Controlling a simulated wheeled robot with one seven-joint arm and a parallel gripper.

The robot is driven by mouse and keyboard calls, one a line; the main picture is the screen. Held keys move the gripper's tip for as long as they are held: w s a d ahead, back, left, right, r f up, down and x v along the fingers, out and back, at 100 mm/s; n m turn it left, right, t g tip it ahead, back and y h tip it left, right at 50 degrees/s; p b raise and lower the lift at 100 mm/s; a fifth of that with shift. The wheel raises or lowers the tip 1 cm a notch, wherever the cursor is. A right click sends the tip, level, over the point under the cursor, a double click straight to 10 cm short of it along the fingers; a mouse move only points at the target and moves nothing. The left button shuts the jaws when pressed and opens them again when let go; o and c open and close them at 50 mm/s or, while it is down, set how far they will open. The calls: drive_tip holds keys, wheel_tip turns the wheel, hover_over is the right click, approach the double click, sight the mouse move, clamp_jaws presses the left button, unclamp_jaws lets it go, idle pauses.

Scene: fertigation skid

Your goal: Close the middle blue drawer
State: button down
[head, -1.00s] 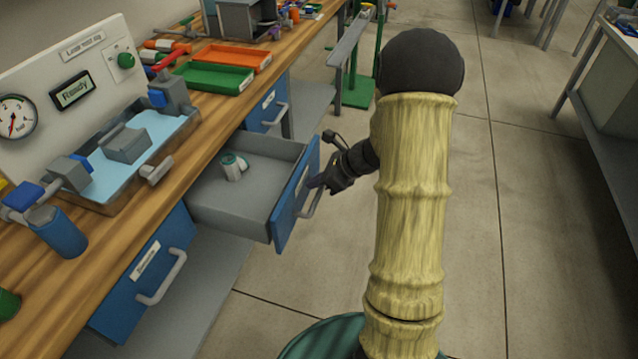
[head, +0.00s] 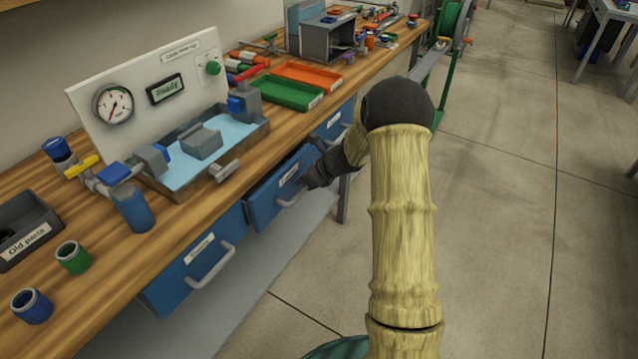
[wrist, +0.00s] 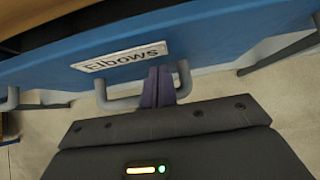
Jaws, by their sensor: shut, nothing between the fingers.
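The middle blue drawer (head: 270,193) is under the workbench in the head view, its front nearly in line with the drawers beside it. In the wrist view its blue front (wrist: 210,45) carries a label reading "Elbows" (wrist: 120,57) and a grey bar handle (wrist: 125,103). My gripper (head: 312,183) is at the right part of this front in the head view. In the wrist view my gripper's fingers (wrist: 160,80) are shut and empty, at the handle and close against the front. I cannot tell whether a small gap is left behind the front.
A left blue drawer (head: 195,262) and a right blue drawer (head: 334,120) flank it. The wooden bench (head: 120,240) above holds a test rig with a water tray (head: 205,150), green (head: 287,93) and orange (head: 308,76) trays and cups. Open floor lies to the right.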

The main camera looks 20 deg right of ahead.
sight(295, 169)
drive_tip(key=shift+w+a+p, duration=0.4)
drive_tip(key=shift+w+a, duration=0.65)
drive_tip(key=shift+w, duration=0.2)
drive_tip(key=shift+w+a+r, duration=0.1)
drive_tip(key=shift+a+r, duration=0.05)
drive_tip(key=shift+w+a+r, duration=0.1)
drive_tip(key=shift+a+r, duration=0.05)
drive_tip(key=shift+r, duration=0.25)
drive_tip(key=shift+d+r+p, duration=0.2)
drive_tip(key=shift+r+p, duration=0.15)
drive_tip(key=shift+p, duration=0.15)
drive_tip(key=s+f+p+v, duration=0.1)
drive_tip(key=p+v, duration=0.2)
drive_tip(key=v, duration=0.6)
drive_tip(key=shift+d+p, duration=0.4)
drive_tip(key=shift+d, duration=0.05)
drive_tip(key=shift+a, duration=0.15)
